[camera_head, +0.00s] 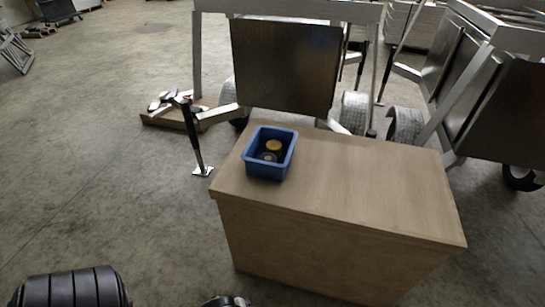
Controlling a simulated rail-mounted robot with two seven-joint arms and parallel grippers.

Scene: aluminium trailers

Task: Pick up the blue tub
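The blue tub (288,160) is a small open-topped rectangular box. It stands upright on the left part of the wooden box top (370,180), near its left edge. A round yellow-topped item (274,146) and a darker round item (268,157) lie inside it. No gripper fingers show in the head view. Dark parts at the bottom left edge look like pieces of my own arm, below and left of the tub, well apart from it.
The wooden top right of the tub is clear. Behind it stands an aluminium trailer (287,62) with wheels; another trailer (465,75) is at the right. A jack stand (194,140) rises from the floor left of the box. The concrete floor (90,170) at left is open.

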